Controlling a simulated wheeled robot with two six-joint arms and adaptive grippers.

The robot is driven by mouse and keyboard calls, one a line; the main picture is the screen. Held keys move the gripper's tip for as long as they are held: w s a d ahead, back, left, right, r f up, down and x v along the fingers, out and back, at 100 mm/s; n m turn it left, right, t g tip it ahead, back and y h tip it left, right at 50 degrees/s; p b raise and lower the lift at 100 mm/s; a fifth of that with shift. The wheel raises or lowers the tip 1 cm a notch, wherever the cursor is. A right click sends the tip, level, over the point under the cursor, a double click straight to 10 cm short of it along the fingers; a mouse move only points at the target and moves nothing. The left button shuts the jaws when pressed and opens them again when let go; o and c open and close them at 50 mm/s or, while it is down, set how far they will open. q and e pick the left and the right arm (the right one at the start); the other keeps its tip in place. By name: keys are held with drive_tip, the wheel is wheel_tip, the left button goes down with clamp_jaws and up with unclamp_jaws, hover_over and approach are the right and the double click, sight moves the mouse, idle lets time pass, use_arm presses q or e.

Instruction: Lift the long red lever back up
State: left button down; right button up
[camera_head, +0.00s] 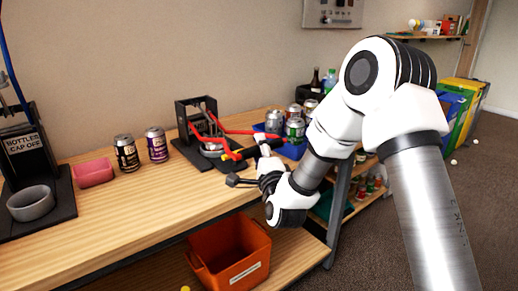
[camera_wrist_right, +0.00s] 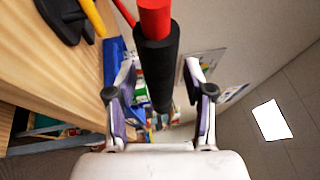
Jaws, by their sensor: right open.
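The long red lever (camera_wrist_right: 155,18) ends in a black grip (camera_wrist_right: 157,62). In the head view the grip (camera_head: 262,148) sticks out low from the black-framed can crusher (camera_head: 184,125), towards the table's front edge. My right gripper (camera_head: 257,163) is at the grip, which it partly hides. In the right wrist view the two fingers of the gripper (camera_wrist_right: 160,98) are open, one on each side of the black grip, with gaps showing between grip and fingers. My left gripper is not in view.
An orange bin (camera_head: 232,262) sits on the lower shelf. A bottle-cap stand (camera_head: 28,148) is at the far left.

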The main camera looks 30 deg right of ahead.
drive_tip(key=shift+w, duration=0.15)
clamp_jaws()
